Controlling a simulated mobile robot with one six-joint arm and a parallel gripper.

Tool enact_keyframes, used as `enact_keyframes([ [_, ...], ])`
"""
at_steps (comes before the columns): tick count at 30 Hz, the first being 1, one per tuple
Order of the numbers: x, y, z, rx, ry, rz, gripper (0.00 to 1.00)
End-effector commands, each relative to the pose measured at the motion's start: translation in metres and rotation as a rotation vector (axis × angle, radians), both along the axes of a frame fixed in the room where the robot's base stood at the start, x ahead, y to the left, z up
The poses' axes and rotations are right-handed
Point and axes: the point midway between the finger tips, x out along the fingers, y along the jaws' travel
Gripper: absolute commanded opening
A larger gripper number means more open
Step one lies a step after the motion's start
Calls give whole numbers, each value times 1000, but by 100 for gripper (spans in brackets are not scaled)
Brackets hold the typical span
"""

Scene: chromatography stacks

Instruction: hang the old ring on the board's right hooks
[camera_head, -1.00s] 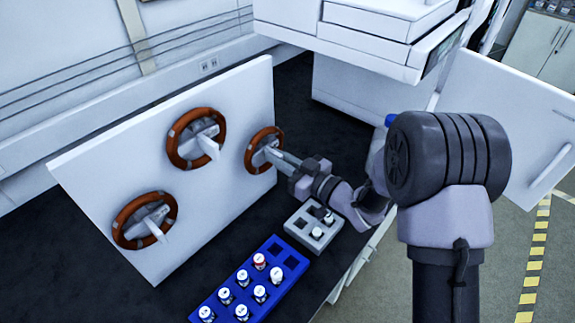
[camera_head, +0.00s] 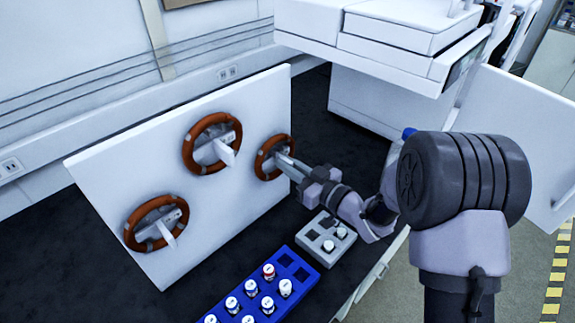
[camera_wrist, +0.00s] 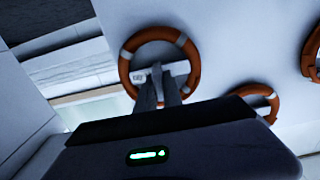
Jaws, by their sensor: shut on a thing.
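A white board (camera_head: 100,185) stands tilted on the dark bench. The right ring (camera_head: 261,170), orange-brown with grey bands, is at the board's right side and I take it as the old ring. My gripper (camera_head: 284,161) reaches it from the right, its fingers shut at the ring's middle. In the wrist view the ring (camera_wrist: 194,65) circles my fingertips (camera_wrist: 158,72), in front of a pale plate with a small label. The fingers cover the grip spot and the hooks behind. I cannot tell whether the ring touches the hooks.
Two similar rings are on the board, one upper middle (camera_head: 187,150) and one lower left (camera_head: 128,232), each with a white peg sticking out. A blue rack (camera_head: 303,258) with capped vials and a grey rack (camera_head: 311,237) stand below my arm. A white machine (camera_head: 370,100) stands behind.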

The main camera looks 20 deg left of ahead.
Motion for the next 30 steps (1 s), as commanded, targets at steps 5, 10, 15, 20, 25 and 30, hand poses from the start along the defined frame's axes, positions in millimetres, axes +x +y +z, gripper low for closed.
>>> enact_keyframes([
  [5,0,0,-1,1,0,0,0],
  [10,0,0,-6,0,0,0,0],
  [15,0,0,-11,1,0,0,0],
  [20,0,0,-14,0,0,0,0],
  [25,0,0,-13,1,0,0,0],
  [30,0,0,-13,0,0,0,36],
])
